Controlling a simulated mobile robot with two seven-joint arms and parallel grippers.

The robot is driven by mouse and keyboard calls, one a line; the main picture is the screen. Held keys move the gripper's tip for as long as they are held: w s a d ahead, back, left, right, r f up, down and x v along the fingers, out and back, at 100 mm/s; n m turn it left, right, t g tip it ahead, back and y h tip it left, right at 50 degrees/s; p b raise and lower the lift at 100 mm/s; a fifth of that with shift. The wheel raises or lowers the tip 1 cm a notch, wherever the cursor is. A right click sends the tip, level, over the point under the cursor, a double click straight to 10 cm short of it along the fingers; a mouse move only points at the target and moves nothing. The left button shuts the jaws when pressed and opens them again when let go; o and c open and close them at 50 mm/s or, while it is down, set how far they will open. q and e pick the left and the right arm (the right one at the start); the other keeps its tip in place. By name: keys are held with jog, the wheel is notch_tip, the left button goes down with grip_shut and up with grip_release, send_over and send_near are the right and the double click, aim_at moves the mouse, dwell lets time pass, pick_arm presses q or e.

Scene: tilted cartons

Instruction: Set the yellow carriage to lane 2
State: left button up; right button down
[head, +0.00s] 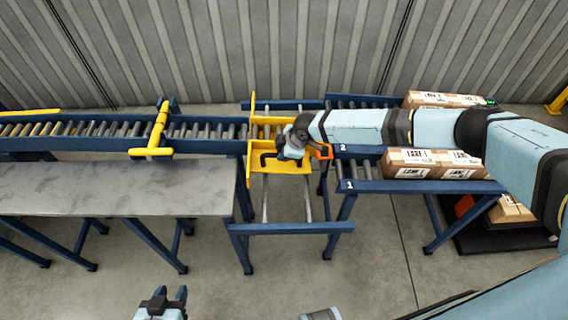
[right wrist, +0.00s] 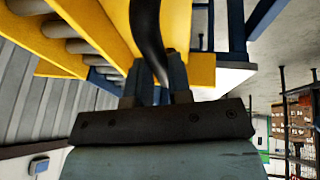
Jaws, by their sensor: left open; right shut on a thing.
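The yellow carriage (head: 285,167) sits in the far part of its blue frame, between the infeed rollers and the lanes. It is roughly level with lane 2, label (head: 342,147), but my right arm hides exact alignment. My right gripper (head: 287,153) is shut on the carriage's black handle (head: 265,158). In the right wrist view, the fingers (right wrist: 160,88) close around the curved black handle (right wrist: 148,35), with yellow carriage parts (right wrist: 115,22) behind. My left gripper (head: 170,293) is open and empty at the bottom, away from the carriage.
Lane 1, label (head: 349,185), lies nearer me and holds cartons (head: 418,172). More cartons (head: 445,100) lie at the far right. A yellow gate (head: 158,130) crosses the infeed conveyor (head: 80,128). A grey table (head: 110,190) stands front left. The frame's near rails (head: 290,228) are bare.

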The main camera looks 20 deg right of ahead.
jog(key=c, duration=1.1)
grip_release()
jog(key=shift+o, duration=0.2)
jog(key=v, duration=1.4)
